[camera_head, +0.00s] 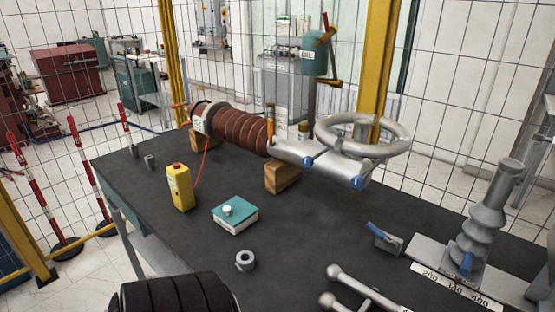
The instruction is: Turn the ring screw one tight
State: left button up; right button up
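A large grey metal ring (362,135) sits at the right end of the bushing, above a grey metal cylinder (325,160). Two blue-headed screws show on the cylinder below the ring: one at its left (308,162) and one near its right end (358,183). Which of them is ring screw one, and how tight either is, I cannot tell. The bushing's brown ribbed body (240,132) lies on wooden blocks (283,176). Neither of my grippers can be made out in the head view.
On the dark table (300,222) stand a yellow box (180,188), a teal-topped box (235,215), a grey nut (245,261) and a grey ribbed post (482,220). Ball-ended rods (350,285) and a black ribbed shape (175,295) show at the bottom. Wire fencing stands behind.

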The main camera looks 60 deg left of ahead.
aim_at(308, 162)
jog(key=u, duration=1.7)
jog(key=j, duration=0.15)
